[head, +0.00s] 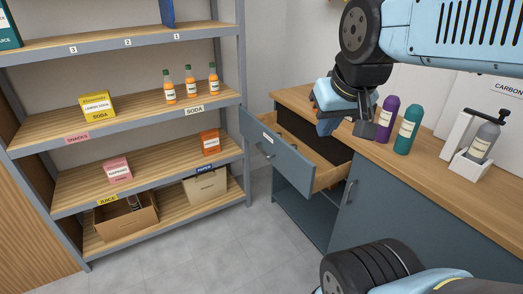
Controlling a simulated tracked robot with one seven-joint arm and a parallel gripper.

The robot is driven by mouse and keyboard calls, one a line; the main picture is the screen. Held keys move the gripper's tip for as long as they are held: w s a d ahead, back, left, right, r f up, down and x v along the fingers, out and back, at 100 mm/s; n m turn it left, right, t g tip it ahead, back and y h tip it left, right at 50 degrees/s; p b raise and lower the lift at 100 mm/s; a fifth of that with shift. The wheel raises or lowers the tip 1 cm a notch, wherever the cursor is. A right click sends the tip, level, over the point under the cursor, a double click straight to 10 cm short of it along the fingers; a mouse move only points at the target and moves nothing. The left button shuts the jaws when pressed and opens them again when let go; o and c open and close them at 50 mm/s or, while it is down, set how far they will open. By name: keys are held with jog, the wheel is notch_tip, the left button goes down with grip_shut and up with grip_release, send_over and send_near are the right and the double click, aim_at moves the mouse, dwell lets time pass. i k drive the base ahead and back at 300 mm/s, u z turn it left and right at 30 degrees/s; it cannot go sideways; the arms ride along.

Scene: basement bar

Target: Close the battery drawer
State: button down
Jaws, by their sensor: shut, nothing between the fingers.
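The open drawer has a blue-grey front panel (277,152) with a small white label and a dark bar handle (265,149). It is pulled out well from the wooden-topped counter, toward the shelf at the left. Its light wooden interior shows behind the panel, and I see nothing lying in the visible part. The label is too small to read. My gripper (364,129) is shut and empty. In the picture it overlaps the counter's front edge at the back right of the drawer, apart from the front panel. The gripper hides part of the counter there.
A purple bottle (387,119) and a teal bottle (408,130) stand on the counter beside my gripper. A carbonating machine (477,145) stands farther right. A metal shelf rack (152,131) with bottles and boxes stands left. Grey floor (205,245) is clear between them.

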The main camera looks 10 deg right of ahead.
aim_at(306, 171)
jog(key=z, duration=0.1)
jog(key=i, duration=1)
jog(key=u, duration=0.05)
